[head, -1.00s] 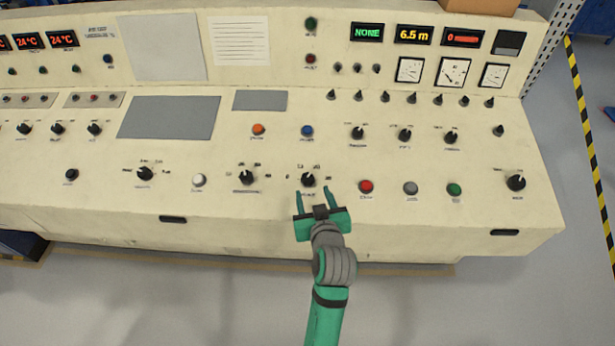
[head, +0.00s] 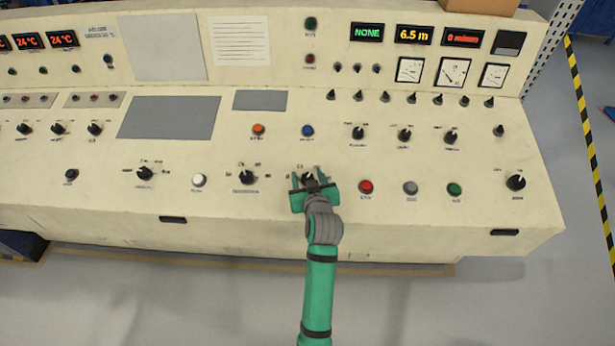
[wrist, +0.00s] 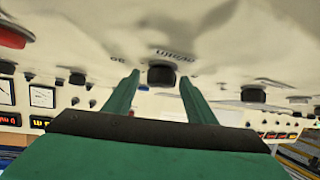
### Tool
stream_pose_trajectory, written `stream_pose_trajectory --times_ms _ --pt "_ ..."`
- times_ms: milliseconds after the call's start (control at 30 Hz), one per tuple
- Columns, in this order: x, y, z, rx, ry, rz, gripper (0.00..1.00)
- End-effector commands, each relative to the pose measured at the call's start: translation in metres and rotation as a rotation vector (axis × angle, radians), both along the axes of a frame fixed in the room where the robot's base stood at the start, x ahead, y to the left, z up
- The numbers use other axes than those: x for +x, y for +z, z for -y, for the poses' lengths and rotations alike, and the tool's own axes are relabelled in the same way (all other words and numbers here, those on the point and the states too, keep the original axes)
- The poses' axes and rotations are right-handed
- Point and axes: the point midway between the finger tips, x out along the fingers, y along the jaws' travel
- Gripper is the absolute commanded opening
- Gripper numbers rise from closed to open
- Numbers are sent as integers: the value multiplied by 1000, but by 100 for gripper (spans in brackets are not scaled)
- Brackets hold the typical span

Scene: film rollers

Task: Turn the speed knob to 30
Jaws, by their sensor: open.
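A black rotary knob (head: 308,177) sits on the lower row of the cream control panel, with small scale marks around it. I take it for the speed knob, but its label is too small to read. My gripper (head: 308,174) is open at this knob, one finger to its left and one to its right. In the wrist view the knob (wrist: 161,75) shows between and just beyond the two open green fingers (wrist: 160,82), with a gap on each side. The red speed display (head: 463,37) appears to read 0 m/min.
A similar black knob (head: 247,177) stands to the left. A red button (head: 366,187), a grey button (head: 410,188) and a green button (head: 454,189) lie to the right. A blue button (head: 307,131) is above. The panel's front edge is bare below the knob.

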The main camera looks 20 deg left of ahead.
Motion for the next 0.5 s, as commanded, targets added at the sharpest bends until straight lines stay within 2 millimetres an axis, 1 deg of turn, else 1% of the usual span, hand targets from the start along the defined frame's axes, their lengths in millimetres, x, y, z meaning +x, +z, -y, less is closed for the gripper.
stream_pose_trajectory --times_ms 200,367,400,500 --pt "0 0 0 0 0 0 51" --pt "0 0 0 0 0 0 13" --pt "0 0 0 0 0 0 9" --pt "0 0 0 0 0 0 9"
